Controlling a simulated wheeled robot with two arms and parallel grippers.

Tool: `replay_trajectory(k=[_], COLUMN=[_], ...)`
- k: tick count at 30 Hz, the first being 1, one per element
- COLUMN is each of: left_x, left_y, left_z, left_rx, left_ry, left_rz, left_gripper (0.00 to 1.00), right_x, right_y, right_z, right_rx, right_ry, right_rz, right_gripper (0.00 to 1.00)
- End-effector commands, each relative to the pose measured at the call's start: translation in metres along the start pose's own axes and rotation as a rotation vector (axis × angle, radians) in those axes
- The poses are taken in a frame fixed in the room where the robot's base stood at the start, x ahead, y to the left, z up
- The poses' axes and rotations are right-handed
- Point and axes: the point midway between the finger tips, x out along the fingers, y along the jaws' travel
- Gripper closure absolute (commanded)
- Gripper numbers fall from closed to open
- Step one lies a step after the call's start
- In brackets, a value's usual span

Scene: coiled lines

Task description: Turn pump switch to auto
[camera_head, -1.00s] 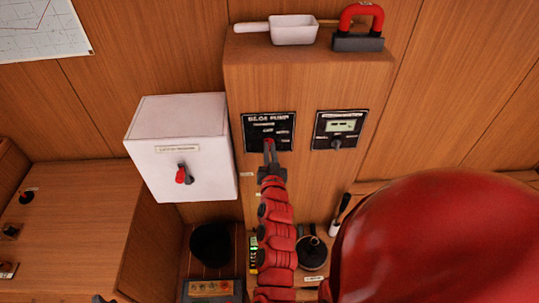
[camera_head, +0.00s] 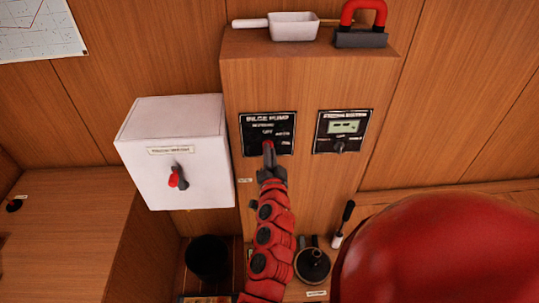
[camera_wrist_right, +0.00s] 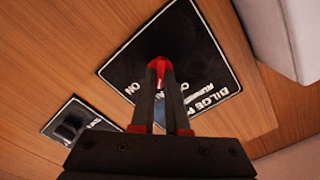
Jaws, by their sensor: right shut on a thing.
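The black bilge pump panel (camera_head: 284,121) is on the front of the wooden cabinet in the head view. Its white lettering is partly legible. My right gripper (camera_head: 268,150) is at the lower middle of this panel, shut on the red pump switch (camera_head: 267,146). In the right wrist view the fingers (camera_wrist_right: 160,85) close on the red switch (camera_wrist_right: 158,68), and the panel (camera_wrist_right: 175,45) lies behind them. The fingers hide much of the switch, so its exact setting cannot be told. My left gripper is not in view.
A second panel with a display (camera_head: 342,130) is to the right. A white box (camera_head: 200,130) with a red-tipped switch (camera_head: 177,178) juts out at left. A white scoop (camera_head: 293,28) and a red-handled block (camera_head: 361,38) sit on top. A black bin (camera_head: 207,257) stands below.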

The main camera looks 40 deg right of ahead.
Motion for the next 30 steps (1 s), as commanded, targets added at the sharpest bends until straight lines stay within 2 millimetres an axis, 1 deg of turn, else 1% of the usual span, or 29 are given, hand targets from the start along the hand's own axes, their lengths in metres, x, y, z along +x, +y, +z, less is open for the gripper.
replay_trajectory(k=[12, 13, 17, 18, 30], left_x=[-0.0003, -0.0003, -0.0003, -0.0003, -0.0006], left_y=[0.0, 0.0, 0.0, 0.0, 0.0], left_z=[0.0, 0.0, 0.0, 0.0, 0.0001], left_rx=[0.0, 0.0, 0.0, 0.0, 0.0], left_ry=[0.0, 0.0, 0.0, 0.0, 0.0], left_rz=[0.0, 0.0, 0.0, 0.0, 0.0], left_gripper=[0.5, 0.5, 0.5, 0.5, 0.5], right_x=[0.0001, 0.0001, 0.0, 0.0, -0.0013], right_y=[-0.0003, -0.0003, -0.0002, -0.0001, 0.0006], right_z=[-0.0008, -0.0008, -0.0007, -0.0005, -0.0004], right_rx=[0.007, 0.007, 0.006, 0.006, 0.006], right_ry=[0.001, 0.002, 0.001, 0.001, 0.0], right_rz=[0.0, 0.0, 0.0, 0.0, 0.0], right_gripper=[1.0, 0.82, 0.59, 0.57, 0.57])
